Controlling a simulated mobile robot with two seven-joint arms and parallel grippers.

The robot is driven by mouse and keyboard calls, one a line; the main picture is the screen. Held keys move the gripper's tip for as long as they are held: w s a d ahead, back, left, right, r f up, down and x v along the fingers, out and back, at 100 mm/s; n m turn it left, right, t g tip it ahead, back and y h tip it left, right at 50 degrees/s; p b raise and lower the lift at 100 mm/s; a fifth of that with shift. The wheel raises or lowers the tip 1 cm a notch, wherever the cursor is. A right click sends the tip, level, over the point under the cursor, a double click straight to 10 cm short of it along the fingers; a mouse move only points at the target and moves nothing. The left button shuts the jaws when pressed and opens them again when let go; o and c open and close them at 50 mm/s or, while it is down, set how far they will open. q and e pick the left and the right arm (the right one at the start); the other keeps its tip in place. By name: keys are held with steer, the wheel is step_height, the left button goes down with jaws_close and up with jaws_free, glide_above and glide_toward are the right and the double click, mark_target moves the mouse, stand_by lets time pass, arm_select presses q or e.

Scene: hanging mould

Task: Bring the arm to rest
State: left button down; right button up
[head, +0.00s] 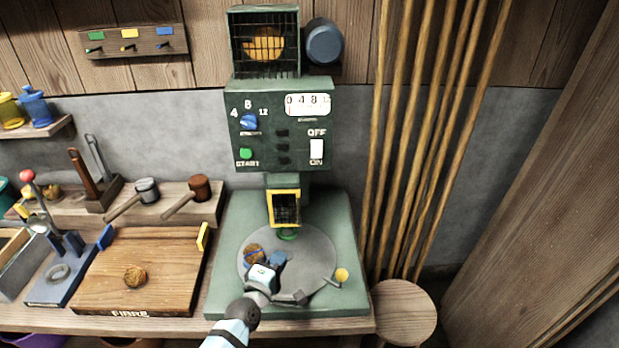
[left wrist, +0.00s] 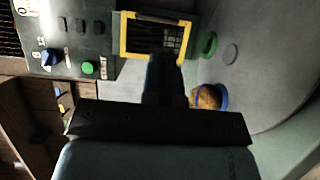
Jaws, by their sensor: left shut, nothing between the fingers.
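My left gripper (head: 277,260) reaches in from the bottom over the grey round plate (head: 318,262) of the green machine (head: 282,130). Its dark fingers (left wrist: 165,78) are shut and empty in the left wrist view. A brown ball-like piece (head: 253,252) in a blue ring sits on the plate just left of the fingers. It also shows in the left wrist view (left wrist: 207,97), beside the fingers and apart from them. A green ring (head: 288,234) lies on the plate below the yellow-framed guard (head: 284,208). My right gripper is not in view.
A wooden board (head: 165,262) marked FIBRE with another brown ball (head: 134,276) lies left of the machine. A yellow-knobbed lever (head: 341,275) sticks out at the plate's right. Tall wooden poles (head: 400,150) and a round stool (head: 402,305) stand to the right.

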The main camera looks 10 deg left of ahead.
arm_select(q)
steer(key=s+a+f+m+g+y+p, duration=0.1)
steer(key=s+a+m+g+p, duration=0.2)
steer(key=s+m, duration=0.5)
steer(key=s+a+f+m+g+y+p, duration=0.1)
steer(key=s+m, duration=0.8)
steer(key=s, duration=1.2)
steer(key=a+f+g+p, duration=0.1)
steer(key=a+g+p, duration=0.1)
steer(key=p, duration=0.1)
steer(key=shift+s, duration=0.25)
